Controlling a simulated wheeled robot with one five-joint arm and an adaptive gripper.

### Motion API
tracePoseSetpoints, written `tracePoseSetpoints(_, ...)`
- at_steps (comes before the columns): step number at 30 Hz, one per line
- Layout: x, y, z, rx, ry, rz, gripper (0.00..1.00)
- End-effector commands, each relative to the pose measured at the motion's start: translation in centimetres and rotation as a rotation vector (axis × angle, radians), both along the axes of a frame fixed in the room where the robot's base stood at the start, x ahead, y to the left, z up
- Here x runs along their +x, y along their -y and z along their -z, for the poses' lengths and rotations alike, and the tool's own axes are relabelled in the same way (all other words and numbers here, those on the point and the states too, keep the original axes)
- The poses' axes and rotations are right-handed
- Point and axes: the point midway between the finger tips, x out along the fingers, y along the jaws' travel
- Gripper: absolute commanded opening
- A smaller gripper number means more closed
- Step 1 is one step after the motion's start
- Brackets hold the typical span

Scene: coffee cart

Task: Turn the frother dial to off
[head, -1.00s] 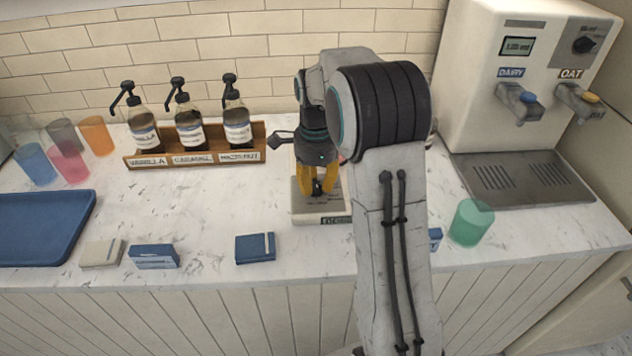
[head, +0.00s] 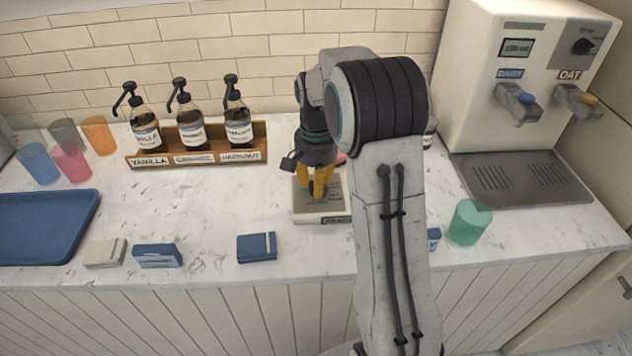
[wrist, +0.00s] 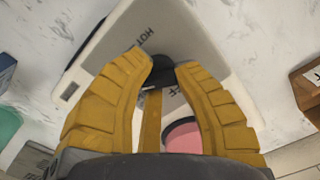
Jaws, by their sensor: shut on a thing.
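The frother base (head: 310,217) is a pale box with a dark top plate and a front label, on the counter in the middle of the head view. It also shows in the wrist view (wrist: 108,50). The black dial (wrist: 160,72) sits on its top, with "HOT" lettering beyond it and letters reading "FF" beside it. My gripper (head: 319,190) points down over the base with its yellow fingers. In the wrist view my gripper (wrist: 158,64) is shut on the dial, a fingertip on either side. The fingers partly hide the dial, and I cannot read its setting.
A pink round object (wrist: 184,137) lies close to the fingers at the base. The syrup rack (head: 200,158) stands left, the milk dispenser (head: 500,110) right. A green cup (head: 469,222) and blue box (head: 257,247) stand nearby. Clear counter lies left of the base.

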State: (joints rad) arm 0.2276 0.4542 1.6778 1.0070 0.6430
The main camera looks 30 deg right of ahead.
Motion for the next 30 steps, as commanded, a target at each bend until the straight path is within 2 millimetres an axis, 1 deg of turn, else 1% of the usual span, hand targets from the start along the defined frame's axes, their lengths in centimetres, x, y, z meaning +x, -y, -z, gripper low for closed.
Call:
tracePoseSetpoints(1,-0.39,-0.03,0.42,0.004,-0.017,-0.044,0.00)
tracePoseSetpoints(30,-0.42,-0.01,0.48,0.009,-0.015,-0.964,0.00)
